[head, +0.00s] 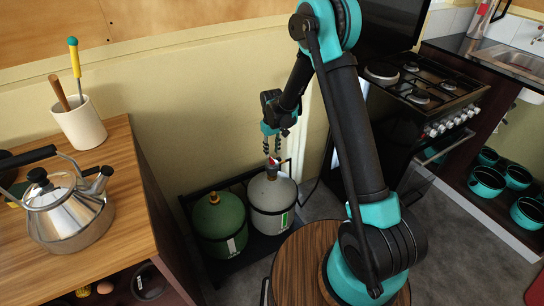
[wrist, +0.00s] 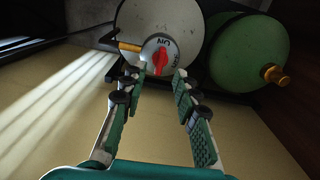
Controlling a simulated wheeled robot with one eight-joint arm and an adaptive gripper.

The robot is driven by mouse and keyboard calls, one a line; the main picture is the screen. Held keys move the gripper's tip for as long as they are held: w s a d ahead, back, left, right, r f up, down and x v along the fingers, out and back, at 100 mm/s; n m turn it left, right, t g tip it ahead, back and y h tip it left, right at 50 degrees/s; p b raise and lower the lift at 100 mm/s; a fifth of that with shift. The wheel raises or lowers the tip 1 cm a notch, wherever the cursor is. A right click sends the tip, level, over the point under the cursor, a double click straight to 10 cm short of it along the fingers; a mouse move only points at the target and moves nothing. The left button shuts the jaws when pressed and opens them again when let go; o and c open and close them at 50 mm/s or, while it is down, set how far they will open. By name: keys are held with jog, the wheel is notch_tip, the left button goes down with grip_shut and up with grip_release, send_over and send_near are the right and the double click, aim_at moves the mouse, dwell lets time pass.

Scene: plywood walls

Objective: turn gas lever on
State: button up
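The gas lever is a red knob (wrist: 159,61) on a round dial marked ON, on top of the pale gas bottle (wrist: 191,22). In the head view, the red knob (head: 272,161) shows at the top of the pale bottle (head: 273,200), below my gripper (head: 271,150). In the wrist view my gripper (wrist: 166,76) is open, its two fingers apart with the tips near the left and right sides of the knob. Whether a fingertip touches the knob I cannot tell. A brass fitting (wrist: 130,46) sticks out left of the dial.
A green gas bottle (head: 219,222) stands beside the pale one in a dark tray (head: 246,247) against the wall. A wooden counter (head: 128,210) with a kettle (head: 68,212) is at left. A stove (head: 425,90) stands at right. Grey floor shows around the tray.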

aim_at(272, 159)
notch_tip(272, 159, up, 7)
jog(key=shift+r, duration=0.2)
dwell(0.5)
